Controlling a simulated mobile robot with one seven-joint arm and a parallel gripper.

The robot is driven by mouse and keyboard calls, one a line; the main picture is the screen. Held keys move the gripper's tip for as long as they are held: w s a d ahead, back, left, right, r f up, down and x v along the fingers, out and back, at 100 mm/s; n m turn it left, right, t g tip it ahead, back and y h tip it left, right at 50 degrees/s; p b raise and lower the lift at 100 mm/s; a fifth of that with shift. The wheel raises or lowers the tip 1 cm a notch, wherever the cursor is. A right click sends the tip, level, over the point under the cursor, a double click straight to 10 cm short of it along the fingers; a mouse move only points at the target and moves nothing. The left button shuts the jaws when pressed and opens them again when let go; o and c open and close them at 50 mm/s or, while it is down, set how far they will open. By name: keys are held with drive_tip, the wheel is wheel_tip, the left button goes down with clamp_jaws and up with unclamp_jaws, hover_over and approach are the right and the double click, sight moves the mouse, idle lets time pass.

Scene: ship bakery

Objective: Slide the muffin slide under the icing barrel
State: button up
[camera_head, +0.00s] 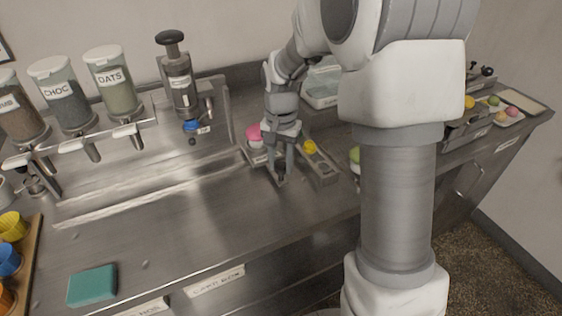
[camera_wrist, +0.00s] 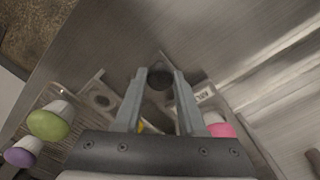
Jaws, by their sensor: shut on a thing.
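The muffin slide (camera_head: 262,170) is a narrow metal tray on the steel counter, with a pink-topped muffin (camera_head: 254,132) at its back end. In the wrist view, part of the slide (camera_wrist: 204,93) and the pink top (camera_wrist: 222,130) show beside my right finger. My gripper (camera_head: 281,174) points down at the slide's front end and is shut on its dark round knob (camera_wrist: 159,78). The icing barrel (camera_head: 179,84) is a grey upright cylinder with a dark top knob and a blue nozzle below. It stands to the left of the slide, apart from it.
A second metal tray (camera_head: 325,172) with a yellow piece (camera_head: 309,147) lies just right of my gripper. Topping dispensers (camera_head: 67,95) stand at the back left. A teal sponge (camera_head: 92,285) lies front left. The counter's left middle is clear.

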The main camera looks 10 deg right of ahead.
clamp_jaws()
idle(0.8)
drive_tip(key=shift+a, duration=0.1)
drive_tip(key=s+a, duration=0.1)
drive_tip(key=a, duration=0.4)
drive_tip(key=s+a, duration=0.1)
drive_tip(key=a, duration=0.5)
drive_tip(key=s+a, duration=0.1)
drive_tip(key=a, duration=0.4)
drive_tip(key=shift+s+a, duration=0.1)
drive_tip(key=shift+a, duration=0.15)
drive_tip(key=o, duration=0.9)
unclamp_jaws()
drive_tip(key=shift+o, duration=0.2)
drive_tip(key=shift+r, duration=0.1)
wheel_tip(320, 180, up, 17)
drive_tip(key=p, duration=0.2)
drive_tip(key=shift+r, duration=0.15)
